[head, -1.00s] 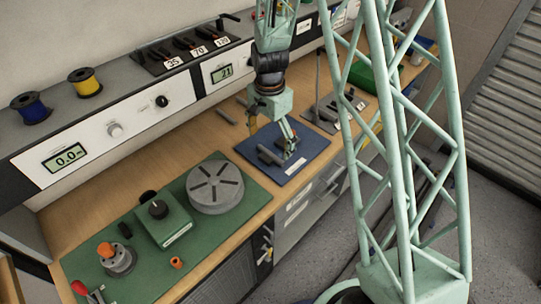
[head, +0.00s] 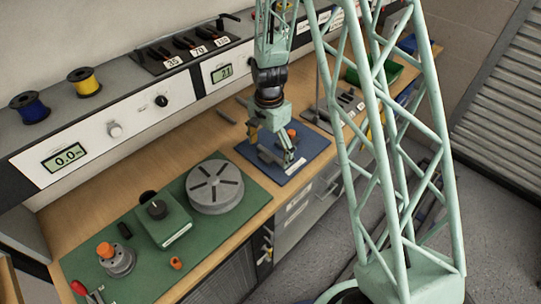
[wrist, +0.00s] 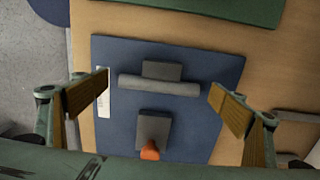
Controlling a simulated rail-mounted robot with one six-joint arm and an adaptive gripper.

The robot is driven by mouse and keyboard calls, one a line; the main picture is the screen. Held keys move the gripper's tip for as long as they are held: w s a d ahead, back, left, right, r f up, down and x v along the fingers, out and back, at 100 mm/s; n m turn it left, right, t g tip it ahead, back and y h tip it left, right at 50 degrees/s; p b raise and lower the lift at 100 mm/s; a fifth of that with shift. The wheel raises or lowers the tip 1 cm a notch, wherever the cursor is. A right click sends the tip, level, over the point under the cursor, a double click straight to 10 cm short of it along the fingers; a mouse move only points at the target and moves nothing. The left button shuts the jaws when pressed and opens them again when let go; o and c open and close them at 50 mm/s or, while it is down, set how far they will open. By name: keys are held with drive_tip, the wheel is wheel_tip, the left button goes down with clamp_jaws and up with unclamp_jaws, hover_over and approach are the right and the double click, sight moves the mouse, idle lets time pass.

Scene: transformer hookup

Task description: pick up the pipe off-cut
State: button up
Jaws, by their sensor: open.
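A grey, rounded bar (wrist: 158,85), which looks like the pipe off-cut, lies on the blue mat (wrist: 215,135). In the wrist view it lies crosswise against a darker grey block (wrist: 162,70). My gripper (wrist: 159,92) is open and empty, with one finger out past each end of the bar; I cannot tell its exact height above the mat. In the head view my gripper (head: 271,146) is over the blue mat (head: 300,165) and partly hides the bar.
A grey block with an orange knob (wrist: 150,150) stands on the same mat, close to the bar. A green mat (head: 250,200) with a slotted grey disc (head: 214,188) lies to the left. Small grey pieces (head: 228,117) lie on the wooden bench behind.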

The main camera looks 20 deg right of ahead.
sight(269, 154)
drive_tip(key=shift+c, duration=0.7)
drive_tip(key=c, duration=0.9)
drive_tip(key=shift+r, duration=0.1)
drive_tip(key=shift+r, duration=1.6)
drive_tip(key=s+d, duration=0.2)
drive_tip(key=s, duration=0.2)
drive_tip(key=s+d+r, duration=0.1)
drive_tip(key=s+d, duration=0.1)
drive_tip(key=s, duration=0.3)
drive_tip(key=s+d, duration=0.3)
drive_tip(key=s, duration=0.2)
drive_tip(key=shift+s+r, duration=0.2)
drive_tip(key=shift+r, duration=0.15)
drive_tip(key=shift+a, duration=0.1)
